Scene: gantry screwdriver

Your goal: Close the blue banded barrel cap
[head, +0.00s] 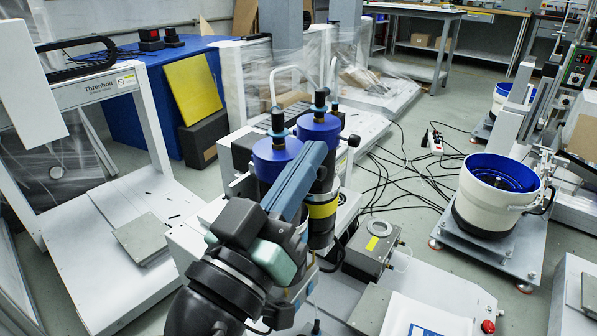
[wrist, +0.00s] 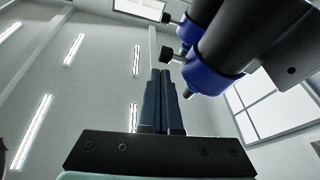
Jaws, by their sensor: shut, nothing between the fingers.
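Two upright dark barrels stand side by side in the head view, each topped by a blue cap with a black knob. The left blue cap (head: 272,158) is the nearer one; the right blue cap (head: 316,128) tops the barrel with a yellow band (head: 322,210). My arm hides most of the left barrel, so I cannot see its band. My gripper (head: 318,150) is shut and empty, its long fingers crossing in front of the caps; contact is unclear. In the wrist view, the gripper (wrist: 161,74) points upward beside a dark barrel with a blue part (wrist: 212,80).
A small metal box (head: 372,250) with a yellow label sits right of the barrels. A white bowl feeder (head: 490,205) with a blue inside stands farther right. A white frame (head: 150,115) stands left. Cables (head: 400,175) lie on the floor behind.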

